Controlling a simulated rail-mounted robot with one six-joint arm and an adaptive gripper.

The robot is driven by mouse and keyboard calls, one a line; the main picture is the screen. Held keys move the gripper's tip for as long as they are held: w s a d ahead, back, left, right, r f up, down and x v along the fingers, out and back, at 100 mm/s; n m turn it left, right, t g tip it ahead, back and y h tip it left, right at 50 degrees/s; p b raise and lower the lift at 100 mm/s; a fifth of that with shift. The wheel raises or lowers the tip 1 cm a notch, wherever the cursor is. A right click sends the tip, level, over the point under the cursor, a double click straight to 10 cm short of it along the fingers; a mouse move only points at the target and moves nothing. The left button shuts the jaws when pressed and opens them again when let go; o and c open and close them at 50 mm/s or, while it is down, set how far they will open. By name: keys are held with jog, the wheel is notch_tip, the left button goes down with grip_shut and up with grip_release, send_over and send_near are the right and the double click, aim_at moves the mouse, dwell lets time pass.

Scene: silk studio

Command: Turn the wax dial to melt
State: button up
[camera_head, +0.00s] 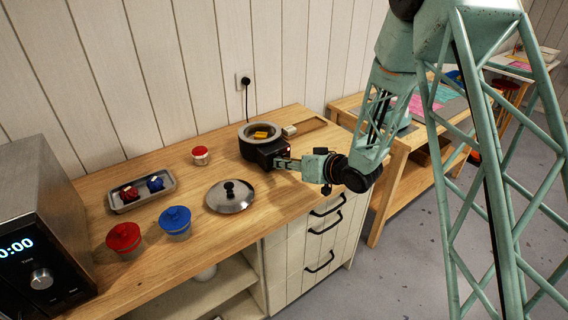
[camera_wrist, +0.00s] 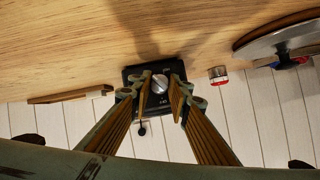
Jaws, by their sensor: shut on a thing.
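The wax pot (camera_head: 245,146) is a dark round pot with a pale rim and yellow pieces inside (camera_head: 261,133). Its black control box (camera_head: 268,150) faces the front of the counter. In the wrist view the silver wax dial (camera_wrist: 159,84) sits on the black box face (camera_wrist: 133,72), with small pale markings too small to read. My gripper (camera_head: 281,163) is at the front of the box. In the wrist view its fingertips (camera_wrist: 159,80) are on both sides of the dial, shut on it. The dial is hidden in the head view, and its setting cannot be told.
A metal lid (camera_head: 231,197) lies left of the pot. A wooden board (camera_head: 309,124) lies right of the pot.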

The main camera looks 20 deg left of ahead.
jog(key=o, duration=0.9)
jog(key=shift+c, duration=0.2)
jog(key=shift+d, duration=0.1)
jog(key=v, duration=1.1)
jog(key=shift+s+d+r, duration=0.15)
jog(key=shift+d+r, duration=0.1)
jog(key=shift+d, duration=0.05)
